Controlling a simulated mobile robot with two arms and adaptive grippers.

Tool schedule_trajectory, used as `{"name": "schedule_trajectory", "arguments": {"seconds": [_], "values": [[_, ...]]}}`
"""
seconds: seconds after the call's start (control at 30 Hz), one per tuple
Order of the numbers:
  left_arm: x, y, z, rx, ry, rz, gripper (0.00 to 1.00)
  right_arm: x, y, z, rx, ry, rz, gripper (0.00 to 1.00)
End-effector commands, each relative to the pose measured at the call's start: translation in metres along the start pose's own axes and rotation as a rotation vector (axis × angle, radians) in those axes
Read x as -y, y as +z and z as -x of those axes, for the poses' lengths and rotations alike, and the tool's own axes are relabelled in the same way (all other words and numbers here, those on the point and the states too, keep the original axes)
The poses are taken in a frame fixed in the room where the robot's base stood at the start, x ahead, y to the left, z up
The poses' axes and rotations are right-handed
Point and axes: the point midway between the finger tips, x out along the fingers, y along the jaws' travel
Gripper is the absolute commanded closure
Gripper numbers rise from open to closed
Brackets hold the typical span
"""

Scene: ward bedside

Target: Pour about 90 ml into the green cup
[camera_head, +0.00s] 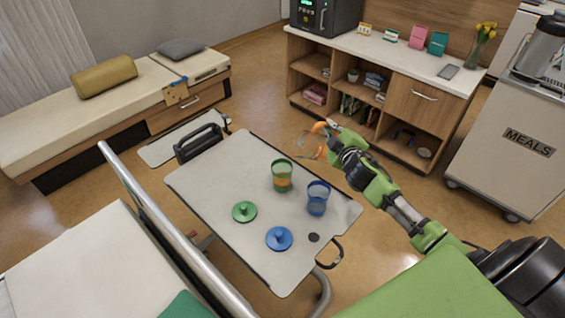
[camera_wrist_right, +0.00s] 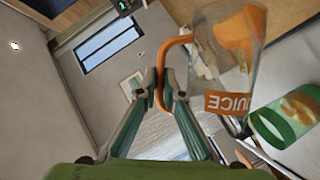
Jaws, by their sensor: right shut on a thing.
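The green cup (camera_head: 282,167) stands upright on the overbed table (camera_head: 215,170), with orange showing through its wall. It also shows at the right of the wrist view (camera_wrist_right: 268,128), with orange inside. My right gripper (camera_head: 331,127) is shut on the orange handle (camera_wrist_right: 160,72) of a clear juice jug (camera_head: 312,146). The jug is held in the air beyond and to the right of the green cup, apart from it. The wrist view shows the jug's clear wall and orange JUICE label (camera_wrist_right: 229,103). The jug's exact tilt and liquid level are hard to tell. My left gripper is out of view.
A blue cup (camera_head: 318,200) stands close to the right of the green cup. A green lid (camera_head: 244,212), a blue lid (camera_head: 279,239) and a small dark disc (camera_head: 314,237) lie nearer on the table. A bed rail (camera_head: 165,225) runs along its left. The table's far left is clear.

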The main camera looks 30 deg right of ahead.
Motion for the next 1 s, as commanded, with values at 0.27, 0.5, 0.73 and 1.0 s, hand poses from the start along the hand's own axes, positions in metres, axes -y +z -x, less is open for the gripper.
{"name": "schedule_trajectory", "arguments": {"seconds": [0.27,0.5,0.73,1.0], "values": [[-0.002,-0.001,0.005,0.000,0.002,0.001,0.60,0.003,0.009,-0.004,-0.002,-0.029,-0.077,1.00],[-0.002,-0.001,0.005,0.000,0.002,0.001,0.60,0.007,0.013,-0.006,-0.004,-0.042,-0.106,1.00],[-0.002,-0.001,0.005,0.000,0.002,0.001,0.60,0.007,0.012,-0.006,-0.004,-0.042,-0.105,1.00],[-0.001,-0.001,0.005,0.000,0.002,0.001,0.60,0.007,0.012,-0.006,-0.004,-0.042,-0.104,1.00]]}}
